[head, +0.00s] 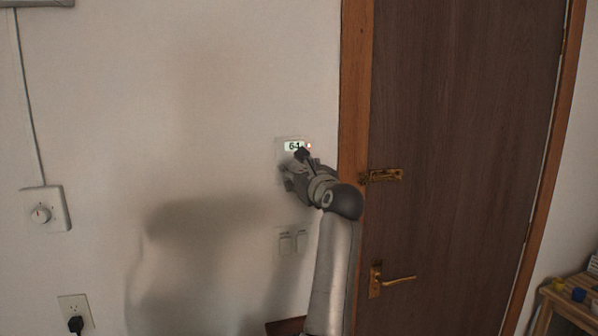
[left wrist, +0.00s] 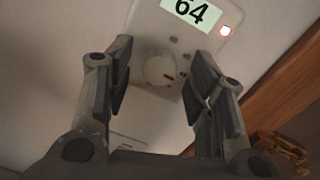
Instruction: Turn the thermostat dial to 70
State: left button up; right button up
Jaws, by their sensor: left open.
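The thermostat (head: 281,143) is a pale panel on the wall just left of the door frame. Its display (head: 293,146) reads 64, with a small red light at its right; the display also shows in the left wrist view (left wrist: 192,11). The round white dial (left wrist: 158,70) with a small red mark sits below the display. My left gripper (left wrist: 160,83) is open, its fingers on either side of the dial and apart from it. In the head view my left gripper (head: 294,170) covers the dial. My right gripper is not in view.
A brown wooden door (head: 460,110) with a brass latch (head: 383,175) and handle (head: 390,281) is to the right. Wall switches (head: 286,244) are below the thermostat. Another dial plate (head: 45,209) and an outlet (head: 75,308) are at the left. A small table (head: 565,302) stands at right.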

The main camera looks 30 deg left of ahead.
pick_arm(q)
jog(key=shift+c, duration=1)
jog(key=c, duration=0.8)
jog(key=shift+c, duration=0.2)
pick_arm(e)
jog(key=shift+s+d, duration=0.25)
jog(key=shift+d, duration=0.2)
pick_arm(q)
jog(key=m+p, duration=0.1)
jog(key=m, duration=0.3)
jog(key=shift+m, duration=0.3)
jog(key=m+p, duration=0.2)
jog(key=m, duration=0.2)
jog(key=shift+t, duration=0.3)
jog(key=shift+p, duration=0.35)
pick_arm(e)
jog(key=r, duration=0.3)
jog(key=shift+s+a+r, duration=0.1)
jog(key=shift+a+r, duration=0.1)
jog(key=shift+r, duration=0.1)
pick_arm(q)
jog(key=shift+m, duration=0.4)
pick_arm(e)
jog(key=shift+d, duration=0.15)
